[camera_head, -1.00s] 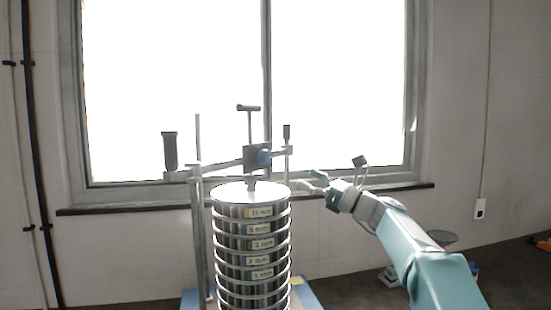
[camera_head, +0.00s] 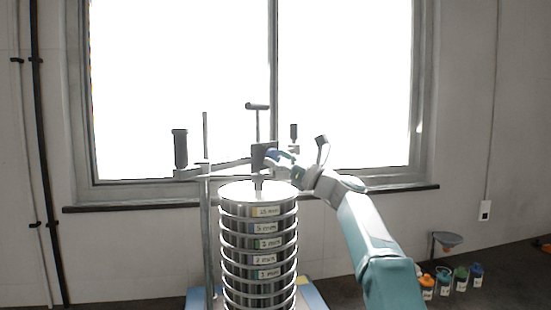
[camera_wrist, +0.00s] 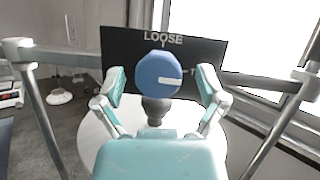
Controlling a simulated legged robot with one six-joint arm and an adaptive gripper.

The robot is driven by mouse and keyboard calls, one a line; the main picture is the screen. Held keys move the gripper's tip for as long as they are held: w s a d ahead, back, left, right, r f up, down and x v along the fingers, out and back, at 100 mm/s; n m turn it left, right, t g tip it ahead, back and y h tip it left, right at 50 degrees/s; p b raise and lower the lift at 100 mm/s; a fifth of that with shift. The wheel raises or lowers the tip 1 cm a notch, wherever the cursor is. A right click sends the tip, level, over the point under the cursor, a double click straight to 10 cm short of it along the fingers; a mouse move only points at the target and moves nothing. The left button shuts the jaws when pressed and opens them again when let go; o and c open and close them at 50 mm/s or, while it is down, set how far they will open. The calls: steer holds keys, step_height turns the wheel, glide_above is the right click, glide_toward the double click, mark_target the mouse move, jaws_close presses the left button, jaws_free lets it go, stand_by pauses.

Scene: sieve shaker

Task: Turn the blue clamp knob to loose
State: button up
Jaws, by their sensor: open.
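The blue clamp knob (camera_wrist: 158,76) is round, with a white mark pointing right. It sits before a dark plate (camera_wrist: 204,52) lettered LOOSE at the top. In the wrist view my gripper (camera_wrist: 163,84) is open, with one teal finger on each side of the knob and small gaps visible. In the head view my gripper (camera_head: 284,160) is at the clamp block and mostly hides the knob. The clamp block (camera_head: 264,158) sits on a crossbar above the stack of labelled sieves (camera_head: 258,240).
A dark T-handle (camera_head: 257,107) rises above the clamp block. Upright rods flank the sieve stack, with a dark handle (camera_head: 180,148) at left. Several small coloured-lid jars (camera_head: 444,280) and a funnel (camera_head: 446,240) stand at the lower right. A window is behind.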

steer(key=shift+a, duration=0.4)
steer(key=shift+d+r, duration=0.1)
steer(key=shift+d, duration=0.35)
steer(key=c, duration=1.1)
steer(key=shift+c, duration=0.2)
steer(key=shift+n, duration=0.5)
steer(key=shift+r+n+g, duration=0.1)
steer(key=shift+n+g, duration=0.5)
steer(key=shift+a, duration=0.1)
